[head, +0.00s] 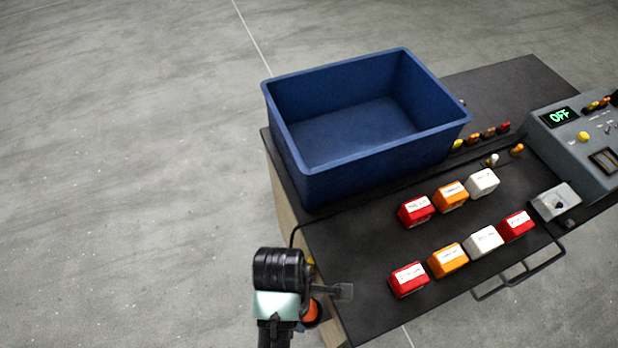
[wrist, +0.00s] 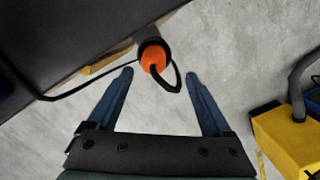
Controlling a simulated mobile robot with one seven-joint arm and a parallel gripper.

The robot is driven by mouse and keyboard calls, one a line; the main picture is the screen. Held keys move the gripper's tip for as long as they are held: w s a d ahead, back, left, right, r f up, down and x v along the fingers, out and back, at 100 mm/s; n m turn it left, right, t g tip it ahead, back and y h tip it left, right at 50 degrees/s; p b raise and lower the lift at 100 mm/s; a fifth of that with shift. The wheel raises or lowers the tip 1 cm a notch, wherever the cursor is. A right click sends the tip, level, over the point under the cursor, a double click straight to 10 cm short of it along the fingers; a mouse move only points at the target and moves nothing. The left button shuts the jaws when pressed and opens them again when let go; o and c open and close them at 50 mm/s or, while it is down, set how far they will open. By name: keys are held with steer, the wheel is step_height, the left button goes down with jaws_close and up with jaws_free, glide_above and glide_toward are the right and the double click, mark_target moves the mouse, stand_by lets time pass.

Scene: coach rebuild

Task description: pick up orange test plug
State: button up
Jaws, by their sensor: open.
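The orange test plug (wrist: 153,58) shows in the wrist view beside the dark table edge, with a dark collar above it and a black loop hanging at its right. In the head view, an orange part (head: 311,312) shows low beside the table's near-left corner, partly hidden by my arm. My gripper (wrist: 159,73) is open and empty, its two blue fingers apart. In the wrist picture the plug appears between and slightly beyond the fingertips; whether it is at their depth I cannot tell. In the head view my gripper (head: 330,290) is at the table's near-left corner.
A blue bin (head: 340,175) stands on the dark table (head: 345,255). Red, orange and white labelled blocks (head: 449,258) lie to its right and nearer, by a grey control panel (head: 585,140). A yellow object (wrist: 285,140) with a dark hose is at the wrist view's right. Floor at left is clear.

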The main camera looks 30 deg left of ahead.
mark_target(308, 308)
steer(key=f, duration=0.5)
steer(key=w+f, duration=0.1)
steer(key=f, duration=0.1)
steer(key=shift+d+f, duration=0.2)
steer(key=shift+w+r, duration=0.1)
jaws_close()
